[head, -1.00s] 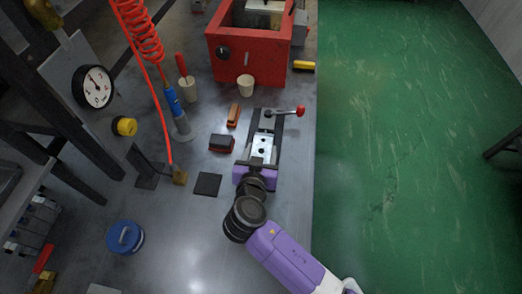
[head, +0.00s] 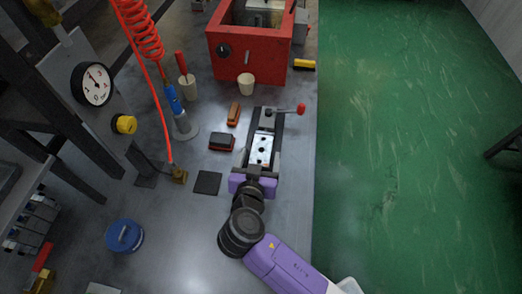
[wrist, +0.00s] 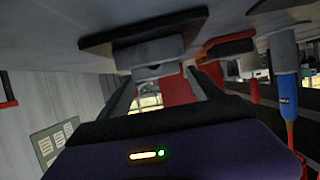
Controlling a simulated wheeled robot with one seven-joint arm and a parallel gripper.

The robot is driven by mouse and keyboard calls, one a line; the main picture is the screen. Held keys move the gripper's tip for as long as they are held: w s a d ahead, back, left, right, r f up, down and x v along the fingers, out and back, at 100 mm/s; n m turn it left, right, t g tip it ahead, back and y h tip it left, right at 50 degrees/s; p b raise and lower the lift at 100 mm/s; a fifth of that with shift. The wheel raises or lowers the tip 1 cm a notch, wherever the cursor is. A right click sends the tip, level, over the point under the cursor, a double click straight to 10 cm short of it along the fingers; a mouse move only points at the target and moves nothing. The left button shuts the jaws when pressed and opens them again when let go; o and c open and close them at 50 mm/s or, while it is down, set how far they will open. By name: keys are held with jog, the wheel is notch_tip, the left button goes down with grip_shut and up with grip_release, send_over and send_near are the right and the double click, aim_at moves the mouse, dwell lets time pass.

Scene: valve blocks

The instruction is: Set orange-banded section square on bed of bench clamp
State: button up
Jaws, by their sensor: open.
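The bench clamp (head: 279,127) stands on the bench with its red-knobbed lever pointing right. A bright metal section (head: 260,150) with dark holes lies on its bed, roughly in line with it. No orange band can be made out on it. In the wrist view, which looks upside down, a grey block (wrist: 150,53) sits against the dark bed (wrist: 97,42). My gripper (head: 259,172) is open at the near end of the clamp. In the wrist view its two fingers (wrist: 158,85) stand apart with the block just beyond their tips; contact cannot be told.
Left of the clamp are a dark-topped red block (head: 222,142), a brown-orange block (head: 233,114) and a black pad (head: 207,183). A beige cup (head: 246,84) and red box (head: 275,68) stand behind. A blue-handled tool (head: 175,101) stands left. The bench edge is close on the right.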

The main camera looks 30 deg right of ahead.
jog(key=v, duration=0.8)
jog(key=shift+s+r+b, duration=0.1)
jog(key=shift+s+b, duration=0.05)
jog(key=shift+b, duration=0.2)
jog(key=shift+a, duration=0.1)
jog(key=w+a+n+t+y, duration=0.1)
jog(key=a+n+y, duration=0.3)
jog(key=w+a+r+n+t+y, duration=0.1)
jog(key=a+n, duration=0.1)
jog(key=a, duration=0.1)
jog(key=shift+w+t+y, duration=0.3)
jog(key=shift+y, duration=0.1)
jog(key=s+n+y, duration=0.1)
jog(key=s, duration=0.1)
jog(key=s+n+y, duration=0.1)
jog(key=s, duration=0.1)
jog(key=s+a+n+y, duration=0.1)
jog(key=y, duration=0.1)
jog(key=shift+s+n+t, duration=0.3)
jog(key=shift+s+t, duration=0.1)
jog(key=s+d+r+m+h, duration=0.1)
jog(key=s+d+r, duration=0.1)
jog(key=s+d, duration=0.5)
jog(key=s+d+r+m, duration=0.1)
jog(key=s+d+r, duration=0.2)
jog(key=s+d, duration=0.4)
jog(key=s, duration=0.8)
jog(key=shift+s+d+r+h, duration=0.25)
jog(key=shift+d+r+h, duration=0.05)
jog(key=shift+h, duration=0.1)
